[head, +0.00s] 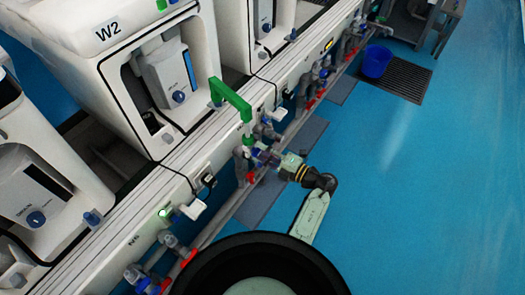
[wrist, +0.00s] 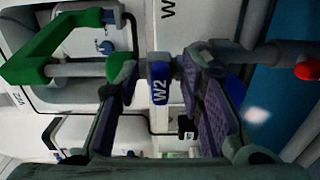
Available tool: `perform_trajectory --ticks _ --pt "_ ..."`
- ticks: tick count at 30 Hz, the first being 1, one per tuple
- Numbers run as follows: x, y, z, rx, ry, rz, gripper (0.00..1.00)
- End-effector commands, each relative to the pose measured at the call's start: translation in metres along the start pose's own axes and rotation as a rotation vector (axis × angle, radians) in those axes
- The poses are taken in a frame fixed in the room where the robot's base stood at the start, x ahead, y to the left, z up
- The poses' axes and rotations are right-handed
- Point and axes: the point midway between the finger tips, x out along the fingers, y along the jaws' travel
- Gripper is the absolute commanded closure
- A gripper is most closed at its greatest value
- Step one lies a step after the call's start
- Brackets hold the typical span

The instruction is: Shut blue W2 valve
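The blue W2 valve handle (wrist: 158,84) shows near the middle of the wrist view, with a white "W2" on it. My gripper (wrist: 161,76) is open, with one finger on each side of the handle. Gaps show between the handle and the fingers, and I cannot tell whether either touches it. In the head view my gripper (head: 267,155) is at the pipework below the green bent pipe (head: 232,98). The handle is largely hidden there by the gripper and pipes.
The white unit labelled W2 (head: 107,30) stands behind the rail. Grey pipes with several red and blue valves run along the rail's front. A red handle (wrist: 307,68) is at right in the wrist view. A blue bucket (head: 377,61) stands farther back. The blue floor at right is clear.

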Motion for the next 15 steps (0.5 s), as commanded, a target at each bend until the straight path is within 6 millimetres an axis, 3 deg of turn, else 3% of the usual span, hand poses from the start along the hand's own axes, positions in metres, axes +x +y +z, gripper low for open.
perform_trajectory --ticks 5,15 --pt "-0.024 0.0 0.001 0.0 -0.006 0.0 0.65" --pt "-0.094 0.0 0.001 0.0 -0.005 0.0 0.65"
